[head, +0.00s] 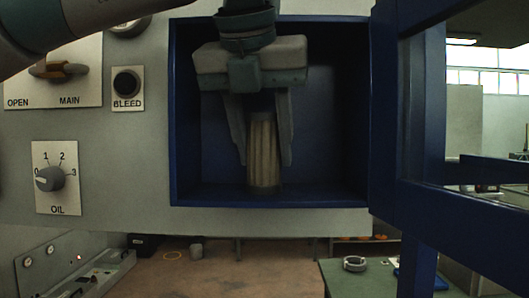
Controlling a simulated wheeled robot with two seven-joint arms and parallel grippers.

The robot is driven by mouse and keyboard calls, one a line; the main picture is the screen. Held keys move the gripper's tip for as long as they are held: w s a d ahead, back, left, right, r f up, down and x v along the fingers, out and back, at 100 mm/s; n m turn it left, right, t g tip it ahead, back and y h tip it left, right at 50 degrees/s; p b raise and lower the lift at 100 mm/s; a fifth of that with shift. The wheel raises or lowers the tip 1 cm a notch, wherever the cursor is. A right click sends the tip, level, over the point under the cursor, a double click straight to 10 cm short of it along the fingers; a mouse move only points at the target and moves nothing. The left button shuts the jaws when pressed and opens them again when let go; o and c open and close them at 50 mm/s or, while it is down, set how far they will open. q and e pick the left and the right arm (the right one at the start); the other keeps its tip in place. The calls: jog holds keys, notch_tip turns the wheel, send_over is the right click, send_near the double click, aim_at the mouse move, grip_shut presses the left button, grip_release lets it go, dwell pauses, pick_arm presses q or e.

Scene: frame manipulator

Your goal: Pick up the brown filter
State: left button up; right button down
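The brown filter (263,152) is a ribbed, upright cylinder inside the blue box (335,190) in the panel, with its lower end at the box floor. My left gripper (264,160) reaches into the box from above. Its two grey fingers point down, one on each side of the filter. Whether they touch the filter or leave a small gap is not clear. The filter's top is hidden in shadow under the gripper body. My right gripper is not in view.
The blue door frame (422,110) stands open at the right of the box. Left of the box are the BLEED button (127,83), the OIL knob (50,178) and the OPEN/MAIN handle (58,70). A green table (335,282) with a ring (354,263) on it is below right.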

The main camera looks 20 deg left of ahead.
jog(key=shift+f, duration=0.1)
